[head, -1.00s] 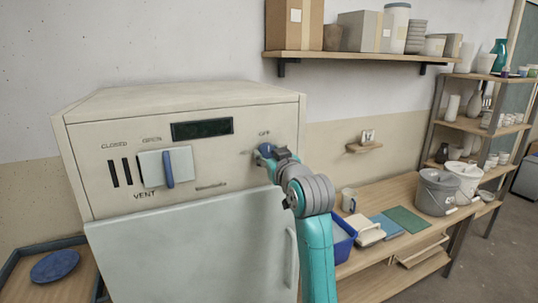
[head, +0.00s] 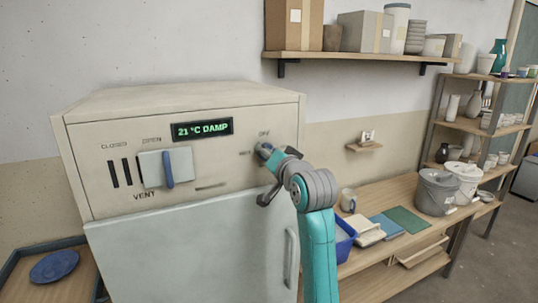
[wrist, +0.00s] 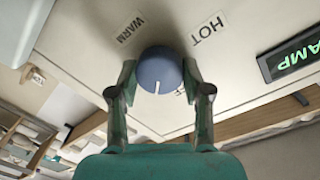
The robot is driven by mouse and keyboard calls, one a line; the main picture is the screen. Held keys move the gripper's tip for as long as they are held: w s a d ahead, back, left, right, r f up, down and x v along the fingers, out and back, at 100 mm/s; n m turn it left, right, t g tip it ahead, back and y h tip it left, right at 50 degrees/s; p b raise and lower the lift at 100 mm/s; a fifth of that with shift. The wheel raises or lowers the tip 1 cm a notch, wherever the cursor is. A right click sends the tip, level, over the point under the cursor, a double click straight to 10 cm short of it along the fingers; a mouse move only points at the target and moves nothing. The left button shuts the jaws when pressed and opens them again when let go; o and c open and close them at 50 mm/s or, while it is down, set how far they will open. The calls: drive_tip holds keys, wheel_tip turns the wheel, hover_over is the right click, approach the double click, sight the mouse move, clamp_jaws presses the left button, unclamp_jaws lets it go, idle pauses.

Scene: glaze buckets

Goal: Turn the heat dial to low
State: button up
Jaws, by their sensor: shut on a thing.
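The heat dial is a round blue-grey knob (wrist: 158,66) with a white pointer line, on the kiln front. In the wrist view the line points toward the bottom of the picture, away from the WARM (wrist: 131,29) and HOT (wrist: 207,28) labels. My gripper (head: 267,152) has its fingers on either side of the dial, shut on it; they also show in the wrist view (wrist: 160,80). In the head view the OFF label (head: 264,133) stands above the dial, which is mostly hidden by my gripper. The display (head: 202,129) reads "21 °C DAMP" in green.
The vent slider plate (head: 182,160) with a blue handle sits left on the panel. The kiln door (head: 190,240) is below. A workbench at right holds a blue bin (head: 345,240), a mug (head: 348,200) and buckets (head: 437,190). A shelf (head: 360,57) hangs above.

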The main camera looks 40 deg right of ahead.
drive_tip(key=shift+m+y, duration=0.3)
drive_tip(key=shift+m, duration=3.6)
drive_tip(key=o, duration=1.2)
drive_tip(key=shift+c, duration=0.2)
drive_tip(key=v, duration=1.2)
drive_tip(key=shift+f, duration=0.15)
